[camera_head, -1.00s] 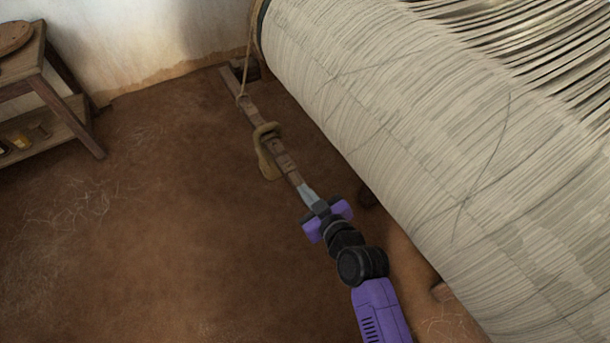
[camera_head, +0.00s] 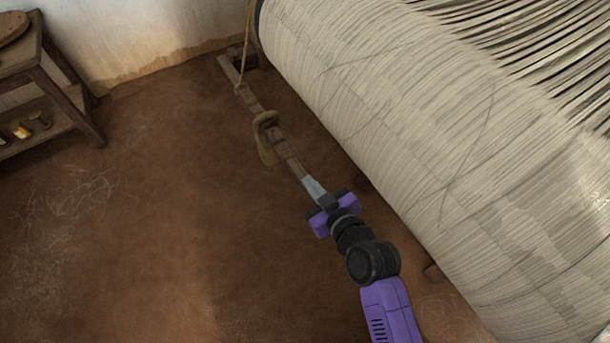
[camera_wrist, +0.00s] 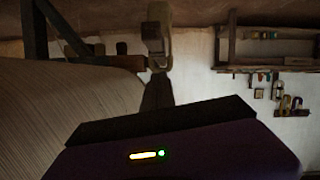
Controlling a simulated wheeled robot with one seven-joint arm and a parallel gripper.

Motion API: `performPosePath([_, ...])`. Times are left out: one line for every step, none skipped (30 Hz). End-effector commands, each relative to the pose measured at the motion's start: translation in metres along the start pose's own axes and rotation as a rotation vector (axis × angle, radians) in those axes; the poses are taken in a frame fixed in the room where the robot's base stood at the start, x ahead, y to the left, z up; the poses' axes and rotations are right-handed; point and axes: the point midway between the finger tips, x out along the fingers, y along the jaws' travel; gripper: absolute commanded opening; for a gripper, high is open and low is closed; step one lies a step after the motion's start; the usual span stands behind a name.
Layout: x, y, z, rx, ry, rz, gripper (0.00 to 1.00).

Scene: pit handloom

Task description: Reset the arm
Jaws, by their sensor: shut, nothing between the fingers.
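My gripper (camera_head: 313,186) is shut and empty in the head view, at the end of my purple and black arm. Its fingertips point up and left, close to the near end of a brown wooden bar (camera_head: 250,103) in the picture. I cannot tell whether they touch it. A tan loop or weight (camera_head: 265,150) hangs around the bar. In the wrist view, my purple gripper body fills the bottom, with a small light on it, and the fingertips are hard to make out in the dark.
The large loom roll of pale warp threads (camera_head: 400,110) lies close to the right of my arm. A rope (camera_head: 247,50) runs down to the bar. A wooden shelf (camera_head: 50,100) stands at the left. The brown floor (camera_head: 150,240) on the left is clear.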

Motion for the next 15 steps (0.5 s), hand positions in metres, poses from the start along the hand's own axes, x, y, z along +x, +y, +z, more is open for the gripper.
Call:
performPosePath([-0.011,-0.001,0.002,0.002,0.000,0.000,0.00])
performPosePath([-0.017,-0.001,0.002,0.002,0.000,0.000,0.00])
performPosePath([-0.023,-0.001,0.003,0.001,0.000,0.000,0.00])
performPosePath([-0.028,-0.001,0.003,0.000,0.000,0.000,0.00])
performPosePath([-0.032,-0.001,0.004,0.000,0.001,0.000,0.00])
performPosePath([-0.037,-0.001,0.003,0.001,0.002,0.000,0.00])
performPosePath([-0.040,-0.002,0.004,0.001,0.002,-0.001,0.00])
performPosePath([-0.042,-0.001,0.004,0.001,0.003,-0.001,0.00])
performPosePath([-0.045,-0.001,0.003,0.001,0.004,0.000,0.00])
performPosePath([-0.047,-0.001,0.004,0.001,0.004,0.000,0.00])
performPosePath([-0.049,-0.001,0.004,0.001,0.003,0.000,0.00])
performPosePath([-0.050,-0.001,0.004,0.000,0.003,0.000,0.00])
performPosePath([-0.051,-0.001,0.004,0.000,0.003,0.000,0.00])
performPosePath([-0.051,-0.001,0.004,0.000,0.003,0.000,0.00])
performPosePath([-0.051,-0.001,0.004,0.000,0.004,0.000,0.00])
